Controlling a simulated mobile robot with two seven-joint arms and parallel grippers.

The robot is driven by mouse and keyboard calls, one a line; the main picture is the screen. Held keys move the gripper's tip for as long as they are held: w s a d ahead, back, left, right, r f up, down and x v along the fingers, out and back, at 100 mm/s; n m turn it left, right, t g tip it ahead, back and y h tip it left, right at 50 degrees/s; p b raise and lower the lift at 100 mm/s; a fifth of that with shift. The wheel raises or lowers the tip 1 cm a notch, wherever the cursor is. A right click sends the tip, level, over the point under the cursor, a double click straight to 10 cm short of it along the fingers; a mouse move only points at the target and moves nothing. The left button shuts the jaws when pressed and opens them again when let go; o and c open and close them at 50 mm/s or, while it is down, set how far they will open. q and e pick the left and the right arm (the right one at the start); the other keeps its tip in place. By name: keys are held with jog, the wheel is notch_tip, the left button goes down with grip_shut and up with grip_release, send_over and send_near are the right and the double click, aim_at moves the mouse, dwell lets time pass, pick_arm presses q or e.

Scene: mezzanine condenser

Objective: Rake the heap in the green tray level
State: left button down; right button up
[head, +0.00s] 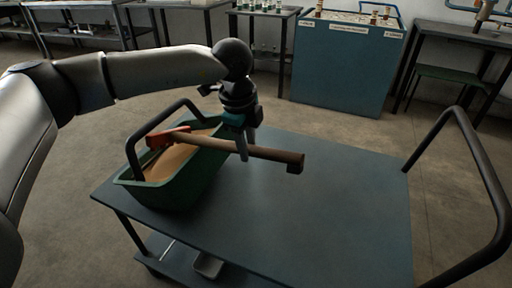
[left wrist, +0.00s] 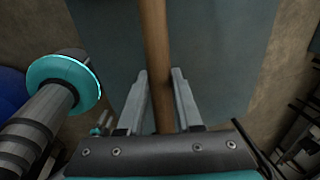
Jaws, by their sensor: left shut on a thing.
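The green tray (head: 172,193) stands on the left part of a dark cart top. A tan heap (head: 172,160) lies in it, partly hidden by the rake and the tray's near wall. My left gripper (head: 243,148) is above the cart beside the tray's right end, shut on the wooden handle of a rake (head: 275,154). The handle lies roughly level, and its red head is over the tray at the left. I cannot tell whether the head touches the heap. In the left wrist view the handle (left wrist: 154,40) runs between the fingers (left wrist: 160,85). My right gripper is not in view.
The cart top (head: 340,205) is bare to the right of the tray. A blue cabinet (head: 345,70) and several benches stand behind, across open floor.

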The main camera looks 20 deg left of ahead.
aim_at(232, 144)
pick_arm(q)
jog(key=shift+a+f, duration=0.1)
jog(key=shift+a, duration=2.1)
jog(key=shift+d, duration=0.1)
jog(key=shift+d, duration=4.95)
jog(key=shift+w+a, duration=0.1)
jog(key=shift+a, duration=4.85)
